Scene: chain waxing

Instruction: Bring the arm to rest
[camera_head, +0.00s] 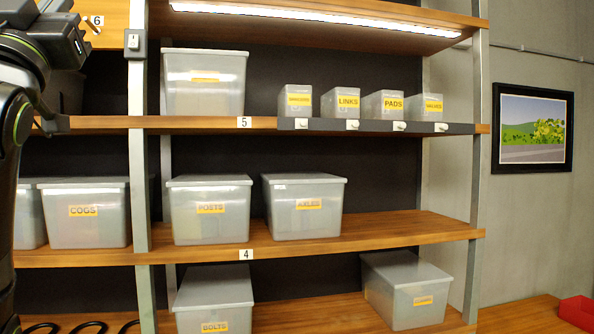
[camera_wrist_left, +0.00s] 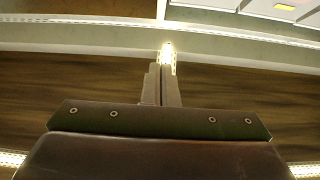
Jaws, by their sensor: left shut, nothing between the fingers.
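My left arm (camera_head: 15,110) comes in at the left edge of the head view, in front of the shelving's left end. My left gripper (camera_wrist_left: 162,75) shows in the left wrist view with its two fingers together and nothing between them. A brown wooden surface and a pale metal strip lie beyond the fingers; I cannot tell how far off they are. The fingertips are not clear in the head view. My right gripper is in neither view.
The shelving carries lidded bins: POSTS (camera_head: 211,210), AXLES (camera_head: 304,207), COGS (camera_head: 86,213) and BOLTS (camera_head: 213,303). Small labelled boxes, among them LINKS (camera_head: 341,103), stand on the upper shelf. A metal post (camera_head: 138,160) stands close right of my arm. A red bin (camera_head: 577,311) sits lower right.

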